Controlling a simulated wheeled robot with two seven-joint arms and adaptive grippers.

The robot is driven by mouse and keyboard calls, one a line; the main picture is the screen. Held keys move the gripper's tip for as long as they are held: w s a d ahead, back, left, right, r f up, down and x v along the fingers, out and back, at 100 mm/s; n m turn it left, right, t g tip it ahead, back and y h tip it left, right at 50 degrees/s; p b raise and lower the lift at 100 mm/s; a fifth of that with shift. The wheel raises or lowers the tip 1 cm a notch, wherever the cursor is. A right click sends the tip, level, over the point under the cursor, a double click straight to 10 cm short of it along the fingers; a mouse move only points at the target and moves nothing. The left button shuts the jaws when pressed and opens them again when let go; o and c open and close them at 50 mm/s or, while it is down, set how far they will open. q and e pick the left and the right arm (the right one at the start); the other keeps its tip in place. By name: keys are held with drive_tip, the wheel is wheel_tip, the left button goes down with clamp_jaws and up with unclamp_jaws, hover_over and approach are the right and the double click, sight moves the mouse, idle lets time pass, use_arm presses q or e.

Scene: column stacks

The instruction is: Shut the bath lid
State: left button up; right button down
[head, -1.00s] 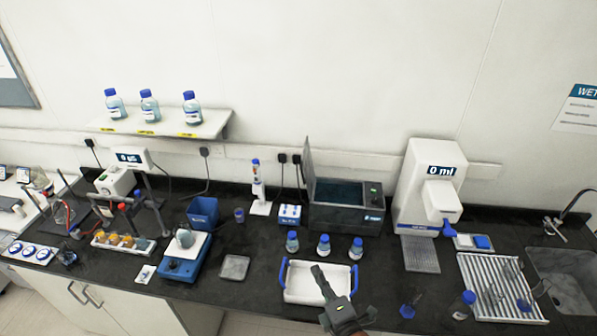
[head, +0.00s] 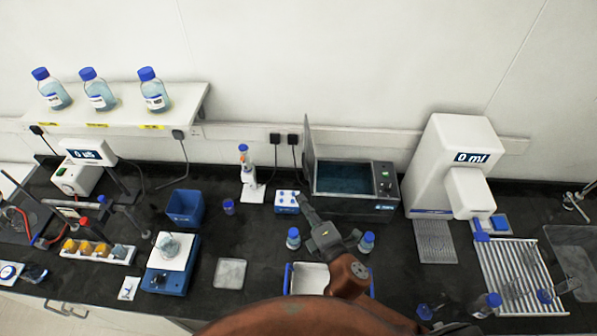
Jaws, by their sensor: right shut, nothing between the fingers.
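The water bath is a dark grey box (head: 385,203) with blue-tinted water inside and a control panel on its right. Its lid (head: 309,148) stands open, upright along the left side of the bath. My right gripper (head: 304,203) is shut and empty. In the picture its fingertips lie just left of the bath's front left corner, below the lid; I cannot tell whether they touch anything. My left gripper is not in view.
Blue-capped bottles stand in front of the bath, one left (head: 293,239) and one right (head: 366,243) of my gripper. A white tray (head: 307,279) lies partly under my arm. A small blue-and-white rack (head: 287,203) sits left of the fingertips. A white dispenser (head: 450,165) stands right.

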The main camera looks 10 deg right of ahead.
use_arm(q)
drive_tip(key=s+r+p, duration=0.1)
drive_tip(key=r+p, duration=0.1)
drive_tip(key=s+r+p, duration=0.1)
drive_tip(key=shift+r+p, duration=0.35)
use_arm(e)
drive_tip(key=w+d, duration=0.2)
drive_tip(key=w, duration=0.6)
drive_tip(key=shift+w, duration=0.3)
drive_tip(key=shift+d, duration=0.1)
